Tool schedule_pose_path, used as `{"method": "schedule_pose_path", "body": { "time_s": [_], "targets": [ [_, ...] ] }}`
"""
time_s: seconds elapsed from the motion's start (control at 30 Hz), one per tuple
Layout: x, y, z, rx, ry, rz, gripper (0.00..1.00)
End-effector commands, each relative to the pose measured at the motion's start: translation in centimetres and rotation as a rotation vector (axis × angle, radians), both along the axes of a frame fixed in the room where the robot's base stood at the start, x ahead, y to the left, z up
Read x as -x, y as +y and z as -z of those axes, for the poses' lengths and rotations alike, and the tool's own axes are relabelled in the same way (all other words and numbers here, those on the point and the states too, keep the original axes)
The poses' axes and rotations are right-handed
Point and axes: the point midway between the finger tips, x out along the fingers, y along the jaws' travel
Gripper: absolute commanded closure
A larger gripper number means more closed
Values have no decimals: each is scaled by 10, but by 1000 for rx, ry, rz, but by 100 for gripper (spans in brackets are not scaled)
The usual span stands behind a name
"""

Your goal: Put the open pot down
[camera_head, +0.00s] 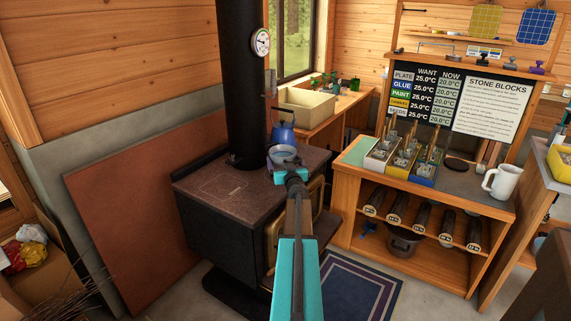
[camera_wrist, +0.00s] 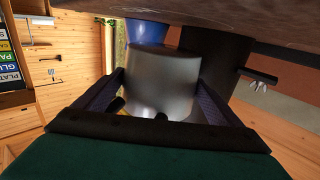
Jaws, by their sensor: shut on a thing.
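The open pot (camera_head: 284,152) is a small grey metal pot with its open top showing in the head view. My gripper (camera_head: 286,168) reaches over the dark stove and is shut on the pot. In the wrist view, the pot's smooth silver side (camera_wrist: 163,78) fills the space between the two dark fingers of my gripper (camera_wrist: 161,92). The pot is over the right rear part of the stove top (camera_head: 235,190). I cannot tell whether its base touches the stove. The wrist view is turned over, with a dark surface along its top edge.
A blue kettle-like vessel (camera_head: 282,132) stands close behind the pot. The black stovepipe (camera_head: 240,90) rises to the left. The front left of the stove top is bare. A workbench (camera_head: 462,192) with a white mug (camera_head: 503,182) stands to the right.

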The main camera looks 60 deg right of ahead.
Motion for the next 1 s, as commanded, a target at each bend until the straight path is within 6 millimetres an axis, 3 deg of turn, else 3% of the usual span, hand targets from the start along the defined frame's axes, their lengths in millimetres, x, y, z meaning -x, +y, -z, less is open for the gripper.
{"method": "schedule_pose_path", "body": {
  "time_s": [0.57,0.8,1.0],
  "targets": [
    [-12,-8,-1,2,-4,-2,70],
    [-11,-8,28,1,-3,-1,70],
    [-11,-8,34,2,-4,-1,70]
  ]
}}
